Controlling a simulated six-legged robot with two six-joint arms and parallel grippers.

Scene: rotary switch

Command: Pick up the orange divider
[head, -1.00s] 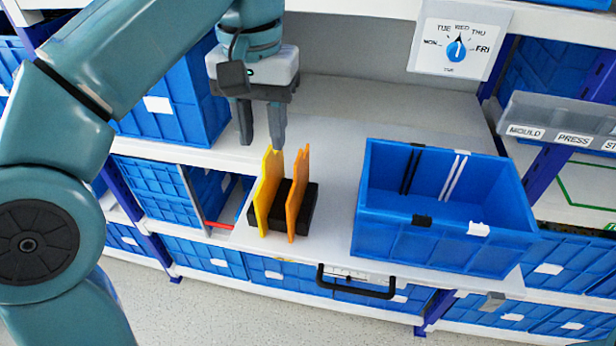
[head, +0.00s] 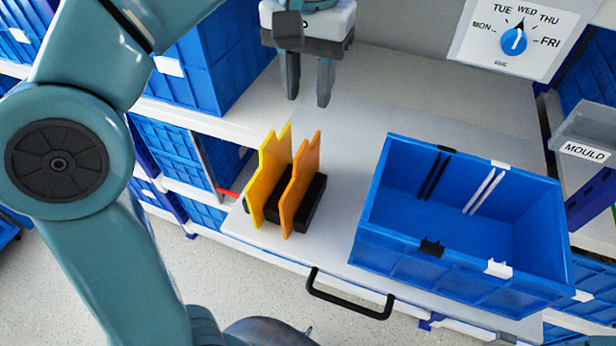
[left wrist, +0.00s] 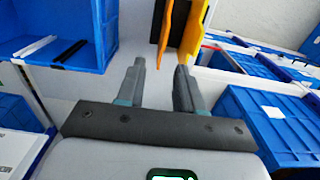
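The orange divider (head: 300,190) stands upright in a black holder (head: 313,203) on the white shelf board. A yellow divider (head: 267,183) stands beside it on the left. My left gripper (head: 308,100) is open and empty, behind and above the dividers in the head view, apart from them. In the left wrist view my open left gripper (left wrist: 160,68) points toward the dividers. The orange divider (left wrist: 166,32) shows there left of the yellow divider (left wrist: 193,32), both cut off by the top edge. My right gripper is not in view.
A large open blue bin (head: 465,225) stands right of the dividers, with black and white strips inside. A black handle (head: 348,297) sits at the board's front edge. A weekday dial (head: 514,41) is at the upper right. The board behind the dividers is clear.

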